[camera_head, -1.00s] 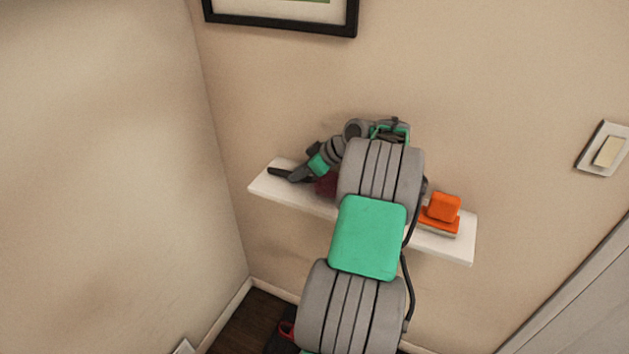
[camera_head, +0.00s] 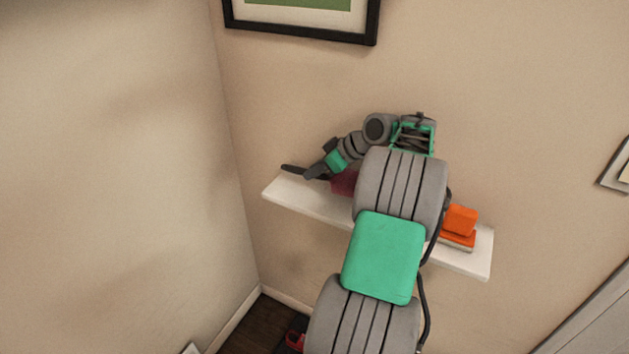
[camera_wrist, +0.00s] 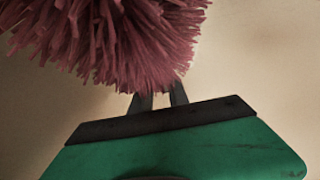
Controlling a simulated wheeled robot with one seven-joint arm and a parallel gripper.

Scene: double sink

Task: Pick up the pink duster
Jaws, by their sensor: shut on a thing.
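The pink duster shows in the head view as a dusky pink fluffy head (camera_head: 345,182) and a dark handle (camera_head: 291,168) sticking out to the left. It is just above the left part of the white shelf (camera_head: 312,199). My gripper (camera_head: 314,172) is shut on the duster's handle. My arm hides part of the fluffy head there. In the wrist view the pink bristles (camera_wrist: 120,40) fill the upper left, beyond my dark gripper fingers (camera_wrist: 158,101). The handle cannot be made out in the wrist view.
An orange block-like object (camera_head: 460,222) sits on the shelf's right part, beside my arm. A framed picture (camera_head: 301,36) hangs on the wall above. The side wall (camera_head: 120,180) meets the back wall left of the shelf.

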